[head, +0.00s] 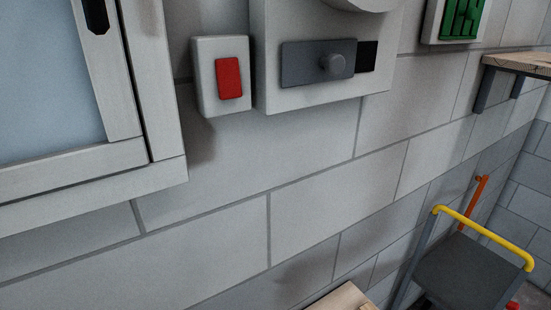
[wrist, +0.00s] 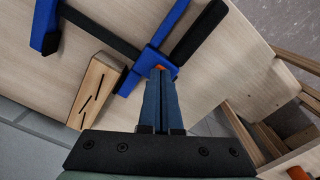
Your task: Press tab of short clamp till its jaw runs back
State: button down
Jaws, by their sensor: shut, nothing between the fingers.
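A blue clamp lies on a pale wooden bench top in the wrist view. Its black bar (wrist: 100,32) runs from a blue fixed jaw (wrist: 45,28) at upper left to a blue sliding jaw (wrist: 177,28) near the middle. A black handle (wrist: 201,33) lies to the right of that jaw. A small orange tab (wrist: 160,67) shows at the sliding jaw, partly hidden by my fingertips. My gripper (wrist: 159,74) is shut and empty, with its tips at the tab; I cannot tell whether they touch it. The head view shows neither clamp nor gripper.
A slotted wooden block (wrist: 96,91) stands left of my fingers. The head view shows a block wall with a red switch (head: 229,78), a grey panel (head: 304,64) and a yellow-handled cart (head: 463,270).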

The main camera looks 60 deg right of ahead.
notch_tip(320, 180, up, 6)
jog(key=p, duration=0.6)
jog(key=shift+r+p, duration=0.1)
jog(key=shift+p, duration=0.3)
dwell(0.5)
